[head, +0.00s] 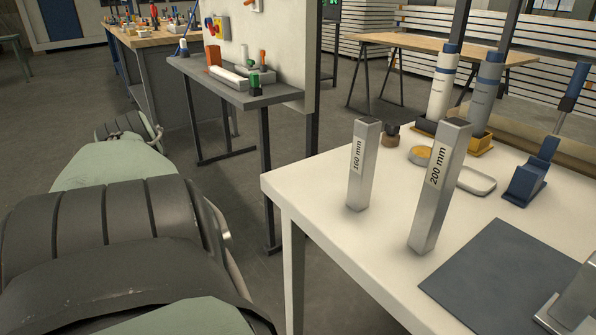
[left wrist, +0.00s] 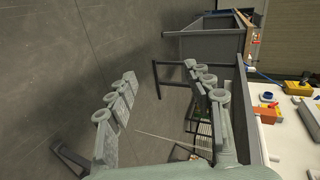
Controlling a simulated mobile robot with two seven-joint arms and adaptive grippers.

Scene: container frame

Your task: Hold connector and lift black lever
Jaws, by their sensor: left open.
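My left gripper (left wrist: 160,72) is open and empty in the left wrist view, its two grey fingers apart above the floor. I cannot make out a connector or a black lever for certain in either view. My right gripper is in neither view.
Two metal posts, marked 160 mm (head: 362,165) and 200 mm (head: 440,187), stand upright on the white table (head: 320,188). Beside them are a dark mat (head: 510,275), a blue stand (head: 530,180) and bottles (head: 442,85). A grey side shelf (head: 245,97) stands behind. Floor between is clear.

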